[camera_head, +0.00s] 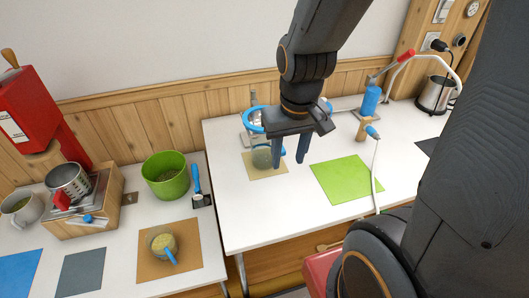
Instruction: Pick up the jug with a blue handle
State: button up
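A see-through greenish jug (262,157) stands on a beige mat just left of the fingers. A bit of blue shows at its right side, partly behind the near finger, so I cannot tell handle from finger there. Another see-through jug (162,242) with yellowish contents stands on a brown mat on the left table. A blue handle (170,257) sticks out of its front right side. My gripper is well away from this one.
A tap stand with a blue ring (253,119) is behind the greenish jug. A green pot (166,176), a blue-handled tool (198,187) and a red machine (28,110) are at left.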

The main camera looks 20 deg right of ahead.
aim_at(160, 239)
jog(key=u, duration=1.4)
jog(key=k, duration=1)
jog(key=z, duration=0.55)
jog(key=i, duration=1)
jog(key=u, duration=0.95)
